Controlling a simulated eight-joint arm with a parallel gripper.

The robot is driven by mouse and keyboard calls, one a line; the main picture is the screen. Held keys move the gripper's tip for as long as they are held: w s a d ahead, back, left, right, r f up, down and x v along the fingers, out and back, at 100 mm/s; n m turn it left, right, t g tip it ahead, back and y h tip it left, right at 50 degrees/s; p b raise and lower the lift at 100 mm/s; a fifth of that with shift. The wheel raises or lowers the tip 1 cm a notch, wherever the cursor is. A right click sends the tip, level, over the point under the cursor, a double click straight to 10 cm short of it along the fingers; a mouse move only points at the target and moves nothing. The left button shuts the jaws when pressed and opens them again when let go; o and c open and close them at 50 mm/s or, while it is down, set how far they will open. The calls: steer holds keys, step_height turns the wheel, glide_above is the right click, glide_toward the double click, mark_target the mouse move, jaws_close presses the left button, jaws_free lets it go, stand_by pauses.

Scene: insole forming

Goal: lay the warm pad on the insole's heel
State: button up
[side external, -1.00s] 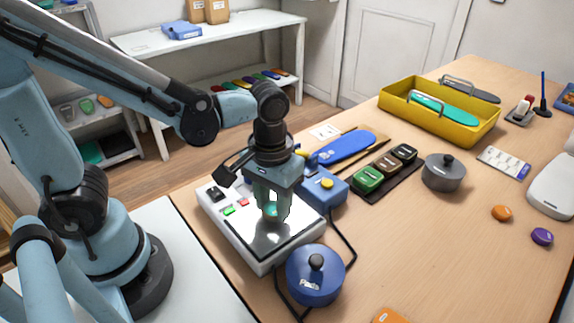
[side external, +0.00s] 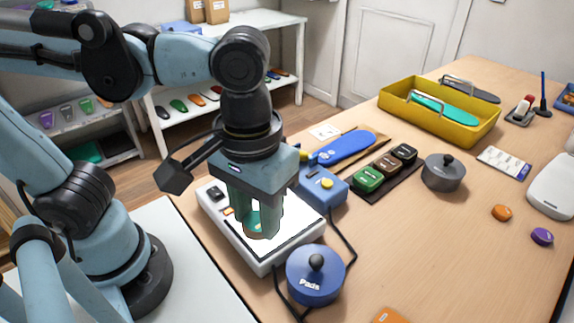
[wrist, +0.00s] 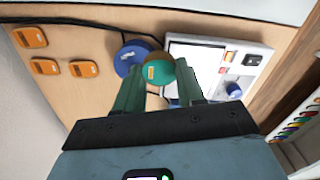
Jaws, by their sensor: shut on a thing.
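My gripper (side external: 262,232) is shut on a round teal pad (wrist: 158,68) with a small orange mark, which shows between the fingertips in the wrist view. In the side view the fingers hold it over the bright plate of the white heater box (side external: 283,263); the gap beneath is hard to judge. The blue insole (side external: 345,148) lies farther back on the table, beyond the small blue device, apart from my gripper. A green insole (side external: 446,109) lies in the yellow tray (side external: 441,128).
A blue lidded pot (side external: 315,275) marked "Pads" stands close in front of the heater, with a black cable beside it. The blue device (side external: 323,187) stands behind the heater. Green, brown and black blocks (side external: 386,168) and a grey pot (side external: 443,172) stand right. The right middle table is mostly clear.

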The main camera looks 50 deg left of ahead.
steer(key=w+r+n, duration=0.2)
steer(key=w+r, duration=0.1)
steer(key=w, duration=0.4)
steer(key=n, duration=0.7)
glide_above(326, 154)
step_height(326, 154, down, 4)
steer(key=r, duration=0.1)
steer(key=shift+w+f, duration=0.1)
steer(key=shift+f, duration=6.55)
steer(key=shift+f, duration=0.25)
steer(key=o, duration=1.5)
steer(key=shift+r, duration=0.1)
